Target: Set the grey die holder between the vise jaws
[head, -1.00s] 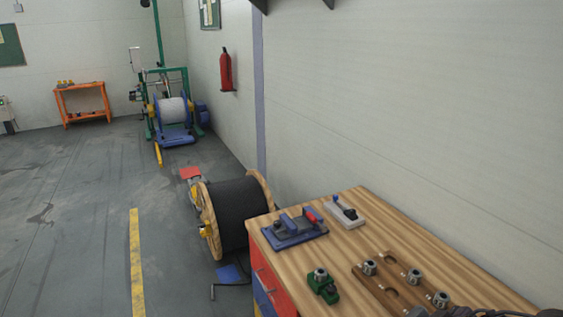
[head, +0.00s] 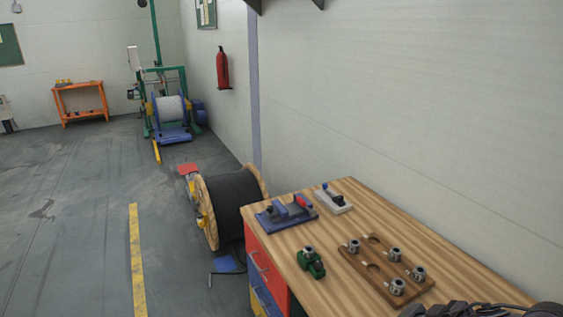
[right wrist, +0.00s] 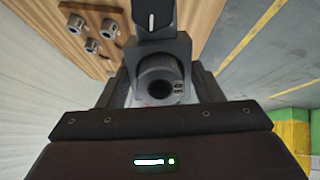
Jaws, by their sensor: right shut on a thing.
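In the right wrist view, my right gripper (right wrist: 160,84) is shut on the grey die holder (right wrist: 174,52), a block with a round dark bore facing the camera. A dark upright piece with a white mark shows just beyond it; I cannot tell if it belongs to the holder. In the head view, a blue vise-like fixture (head: 273,218) with a red part lies flat at the bench's far left corner. I cannot make out its jaw gap. Dark parts of my arm show at the bottom right of the head view. My left gripper is in no view.
The wooden bench (head: 455,272) carries a green holder (head: 311,263), a brown board (head: 372,276) with several grey metal pieces, and a pale block (head: 333,202) with a dark handle. A cable reel (head: 236,198) stands beside the bench. The wall runs along its far side.

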